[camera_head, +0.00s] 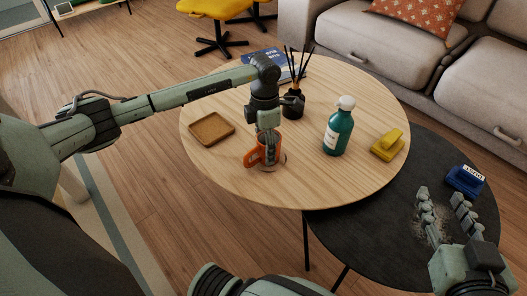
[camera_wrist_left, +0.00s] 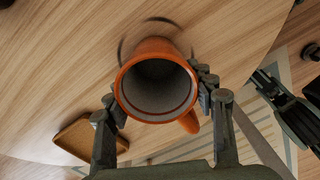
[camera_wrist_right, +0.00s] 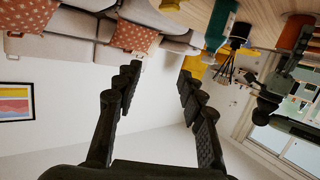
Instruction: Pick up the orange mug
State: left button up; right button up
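The orange mug (camera_head: 254,158) stands upright near the front edge of the round wooden table (camera_head: 225,175). In the left wrist view the mug (camera_wrist_left: 155,45) is seen from above, empty and grey inside, its handle toward the lower right. My left gripper (camera_head: 269,145) is over the mug with its fingers down around it. In the left wrist view the fingers of this gripper (camera_wrist_left: 158,92) press against both sides of the mug. Whether the mug's base touches the table is hard to tell. My right gripper (camera_head: 441,196) is open and empty above the dark table; it also shows in its wrist view (camera_wrist_right: 157,75).
On the wooden table are a square tray (camera_head: 211,129), a reed diffuser (camera_head: 293,104), a teal bottle (camera_head: 338,130), a yellow object (camera_head: 387,145) and a blue book (camera_head: 262,56). A lower black table (camera_head: 350,225) holds a blue item (camera_head: 465,180). A sofa (camera_head: 400,55) stands behind.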

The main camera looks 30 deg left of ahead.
pick_arm(q)
jog(key=c, duration=0.8)
jog(key=shift+r, duration=0.1)
jog(key=shift+c, duration=0.2)
